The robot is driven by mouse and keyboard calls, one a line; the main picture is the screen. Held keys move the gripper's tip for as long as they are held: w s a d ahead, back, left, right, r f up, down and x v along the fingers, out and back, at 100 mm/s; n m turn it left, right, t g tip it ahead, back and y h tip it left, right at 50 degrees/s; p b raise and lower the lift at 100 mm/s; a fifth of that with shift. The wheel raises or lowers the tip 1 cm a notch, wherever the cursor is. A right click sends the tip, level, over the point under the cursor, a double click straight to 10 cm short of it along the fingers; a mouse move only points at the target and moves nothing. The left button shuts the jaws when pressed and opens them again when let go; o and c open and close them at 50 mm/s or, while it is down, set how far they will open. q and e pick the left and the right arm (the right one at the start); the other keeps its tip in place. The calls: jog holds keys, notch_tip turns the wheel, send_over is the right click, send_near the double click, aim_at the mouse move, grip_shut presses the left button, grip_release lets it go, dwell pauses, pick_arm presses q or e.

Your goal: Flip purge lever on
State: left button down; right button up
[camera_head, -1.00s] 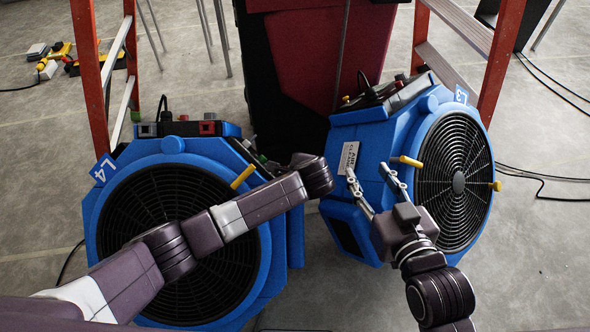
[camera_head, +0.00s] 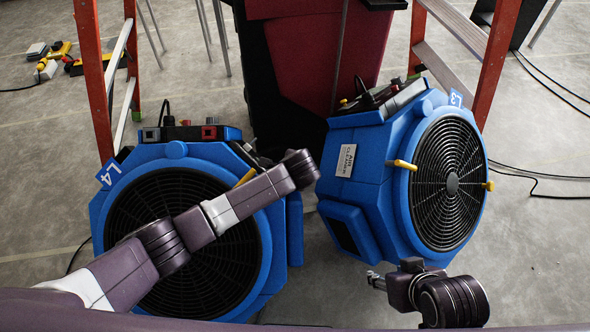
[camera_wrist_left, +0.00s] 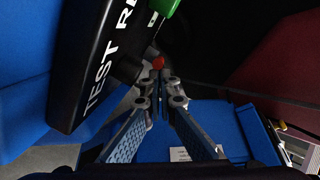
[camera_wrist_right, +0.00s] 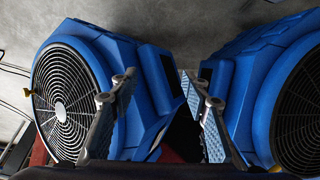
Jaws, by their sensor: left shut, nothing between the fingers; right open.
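Two blue blowers stand on the floor, one labelled L4 (camera_head: 112,176) on the left and one labelled L3 (camera_head: 350,195) on the right. In the left wrist view my left gripper (camera_wrist_left: 158,92) is shut and empty. Its tips are close to a small red-tipped part (camera_wrist_left: 158,62) beside a black panel (camera_wrist_left: 85,60) lettered "TEST R…"; I cannot tell whether they touch. In the head view, the left fingers are hidden behind my wrist. My right gripper (camera_wrist_right: 167,97) is open and empty, low in front of L3. I cannot identify the purge lever for certain.
Orange ladder legs (camera_head: 92,75) stand behind both blowers. A dark red bin (camera_head: 315,60) stands between them at the back. Yellow handles (camera_head: 403,165) stick out from the L3 grille. Cables lie on the floor at right, where the front floor is clear.

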pick_arm(q)
jog(key=g+h+p, duration=0.1)
jog(key=p, duration=0.1)
jog(key=w+a+r+m+g+h+p, duration=0.1)
jog(key=p, duration=0.2)
jog(key=shift+a+r+p, duration=0.1)
jog(key=shift+a+p, duration=0.15)
jog(key=shift+p, duration=0.05)
jog(key=shift+w+a+r+p, duration=0.15)
jog(key=shift+w+a+p, duration=0.45)
jog(key=shift+p, duration=0.2)
jog(key=shift+w+a, duration=0.1)
jog(key=shift+a, duration=0.05)
pick_arm(e)
jog(key=s+f+g, duration=0.2)
jog(key=s+f, duration=0.2)
jog(key=f, duration=1.2)
jog(key=shift+d+f, duration=0.25)
jog(key=shift+d, duration=0.1)
jog(key=shift+f+g, duration=0.1)
jog(key=shift+g, duration=0.2)
